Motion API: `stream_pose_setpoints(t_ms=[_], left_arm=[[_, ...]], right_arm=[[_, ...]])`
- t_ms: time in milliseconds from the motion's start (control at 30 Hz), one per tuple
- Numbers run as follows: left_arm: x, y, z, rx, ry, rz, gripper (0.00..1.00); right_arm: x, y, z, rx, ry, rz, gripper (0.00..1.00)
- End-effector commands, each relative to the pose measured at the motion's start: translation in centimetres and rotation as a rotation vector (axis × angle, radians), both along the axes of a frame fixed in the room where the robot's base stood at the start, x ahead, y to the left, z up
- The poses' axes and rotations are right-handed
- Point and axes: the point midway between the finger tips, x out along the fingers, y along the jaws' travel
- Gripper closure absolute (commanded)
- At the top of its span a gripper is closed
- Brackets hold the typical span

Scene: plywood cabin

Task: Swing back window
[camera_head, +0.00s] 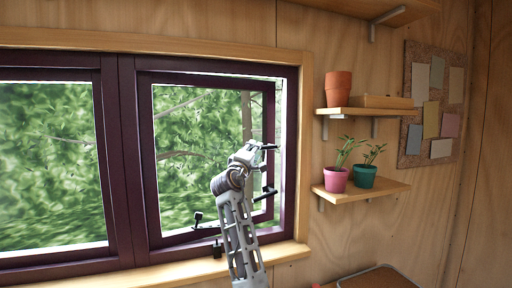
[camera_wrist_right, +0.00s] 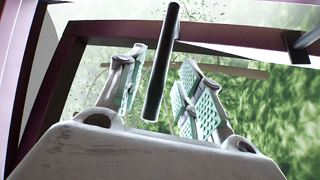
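The right window sash (camera_head: 146,160) has a dark purple frame and stands ajar, with a bright gap along its right edge. My right arm rises from the bottom, and its gripper (camera_head: 262,165) is at the sash's right side. In the right wrist view, this gripper (camera_wrist_right: 163,65) is open, with green-padded fingers on either side of a dark bar (camera_wrist_right: 160,75), apparently the window handle. There is visible space beside the bar; I cannot tell whether either finger touches it. Black fittings (camera_head: 197,217) show at the sash's lower edge. My left gripper is out of view.
The left window pane (camera_head: 50,165) is beside the sash. A wooden sill (camera_head: 170,275) runs below. To the right, two shelves hold a terracotta pot (camera_head: 338,88), a pink pot (camera_head: 336,180) and a green pot (camera_head: 364,176). A cork board (camera_head: 411,145) hangs beyond.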

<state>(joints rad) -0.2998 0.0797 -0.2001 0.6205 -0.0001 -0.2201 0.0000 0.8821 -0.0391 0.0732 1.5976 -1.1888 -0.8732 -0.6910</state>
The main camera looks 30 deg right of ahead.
Motion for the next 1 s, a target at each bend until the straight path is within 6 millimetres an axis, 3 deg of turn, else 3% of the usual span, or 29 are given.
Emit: stream_pose_setpoints(t_ms=[300, 700, 1000], left_arm=[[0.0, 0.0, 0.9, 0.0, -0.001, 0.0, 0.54], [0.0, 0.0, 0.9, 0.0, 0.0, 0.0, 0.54], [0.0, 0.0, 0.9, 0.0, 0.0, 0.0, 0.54]], right_arm=[[1.6, -2.0, 0.9, -0.001, -0.001, 0.0, 0.64], [1.9, -2.3, 0.8, 0.0, 0.0, 0.0, 0.64], [1.9, -2.3, 0.8, 0.0, 0.0, 0.0, 1.0]])
